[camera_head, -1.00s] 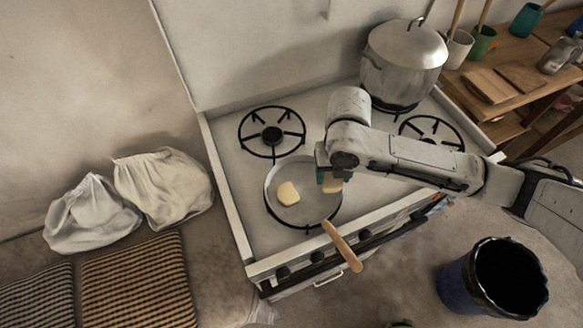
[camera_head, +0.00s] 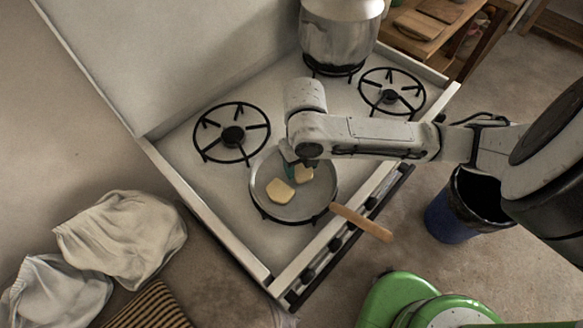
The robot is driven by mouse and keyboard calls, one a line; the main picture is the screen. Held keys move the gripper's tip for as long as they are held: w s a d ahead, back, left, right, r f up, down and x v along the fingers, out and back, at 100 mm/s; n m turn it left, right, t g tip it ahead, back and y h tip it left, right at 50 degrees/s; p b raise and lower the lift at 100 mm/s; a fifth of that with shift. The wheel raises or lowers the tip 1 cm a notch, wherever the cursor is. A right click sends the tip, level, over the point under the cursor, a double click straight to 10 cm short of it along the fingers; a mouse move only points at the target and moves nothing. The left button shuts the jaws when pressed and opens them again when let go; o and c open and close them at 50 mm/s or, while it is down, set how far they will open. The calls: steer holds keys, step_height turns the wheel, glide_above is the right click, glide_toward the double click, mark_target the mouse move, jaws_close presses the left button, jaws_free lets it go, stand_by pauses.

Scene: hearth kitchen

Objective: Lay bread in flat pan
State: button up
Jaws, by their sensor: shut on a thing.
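The flat pan (camera_head: 291,209) sits on the front burner of the stove, its wooden handle (camera_head: 361,222) pointing to the lower right. One pale piece of bread (camera_head: 280,191) lies flat in the pan, left of the middle. A second piece of bread (camera_head: 304,174) is at my gripper (camera_head: 292,172), over the pan's upper right part. My gripper points down and is shut on this second piece. The arm hides part of the fingers, and I cannot tell whether the held piece touches the pan.
A large lidded pot (camera_head: 339,38) stands on the back burner. Two burners, left (camera_head: 232,132) and right (camera_head: 392,91), are empty. White sacks (camera_head: 122,238) lie left of the stove. A dark blue bin (camera_head: 449,218) stands on the floor at right.

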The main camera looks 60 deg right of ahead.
mark_target(301, 168)
steer(key=shift+f, duration=0.2)
steer(key=shift+f, duration=0.3)
steer(key=o, duration=1)
steer(key=shift+r, duration=0.1)
step_height(301, 168, up, 12)
steer(key=shift+r, duration=0.2)
